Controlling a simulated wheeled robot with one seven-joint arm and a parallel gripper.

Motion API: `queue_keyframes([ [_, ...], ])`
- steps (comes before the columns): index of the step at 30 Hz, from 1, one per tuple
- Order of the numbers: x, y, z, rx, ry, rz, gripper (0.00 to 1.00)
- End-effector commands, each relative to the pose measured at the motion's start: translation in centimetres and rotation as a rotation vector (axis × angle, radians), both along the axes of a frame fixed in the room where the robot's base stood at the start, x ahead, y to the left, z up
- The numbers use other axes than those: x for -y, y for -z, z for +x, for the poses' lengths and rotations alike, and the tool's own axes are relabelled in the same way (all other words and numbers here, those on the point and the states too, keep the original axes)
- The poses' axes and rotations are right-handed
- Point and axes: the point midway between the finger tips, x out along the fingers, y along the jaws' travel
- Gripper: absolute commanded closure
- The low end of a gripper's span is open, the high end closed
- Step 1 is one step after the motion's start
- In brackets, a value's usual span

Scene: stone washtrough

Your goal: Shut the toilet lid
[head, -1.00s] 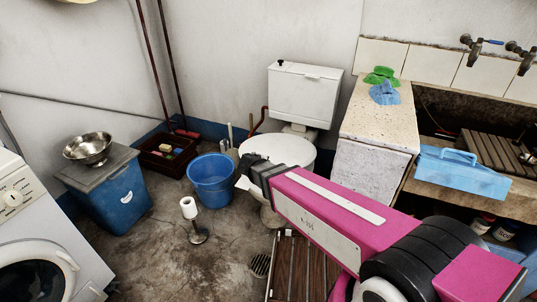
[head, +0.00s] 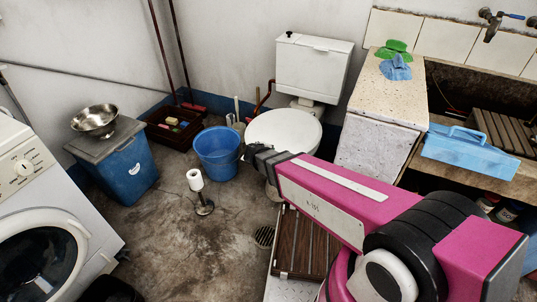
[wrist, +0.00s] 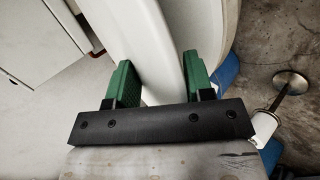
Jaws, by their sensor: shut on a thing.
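The white toilet (head: 300,75) stands against the back wall. Its white lid (head: 284,131) looks low and nearly flat over the bowl in the head view. In the wrist view the lid (wrist: 143,40) is a pale slab between the two green fingers of my gripper (wrist: 160,82). The fingers are shut on its edge, with one finger on each side. The curved white bowl (wrist: 205,25) shows just right of the lid, and the right finger lies by the gap. In the head view my arm hides the front of the toilet and the fingertips.
A blue bucket (head: 217,152) and a paper-roll stand (head: 201,190) are on the floor left of the toilet. A speckled counter (head: 388,108) stands close on its right. A slatted wooden rack (head: 302,243) lies below my arm.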

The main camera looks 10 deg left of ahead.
Motion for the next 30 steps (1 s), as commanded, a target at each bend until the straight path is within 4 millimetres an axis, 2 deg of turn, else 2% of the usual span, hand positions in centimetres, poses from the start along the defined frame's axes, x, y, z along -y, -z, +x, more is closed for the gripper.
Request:
queue_keyframes([
  [1,-0.2,0.1,0.5,0.003,0.0,0.003,0.95],
  [2,-0.2,0.1,0.5,0.003,0.0,0.003,0.59],
  [14,-0.2,-0.3,-0.1,0.004,-0.002,0.002,0.59],
  [30,-1.8,-6.1,-6.6,0.003,-0.001,0.0,0.59],
])
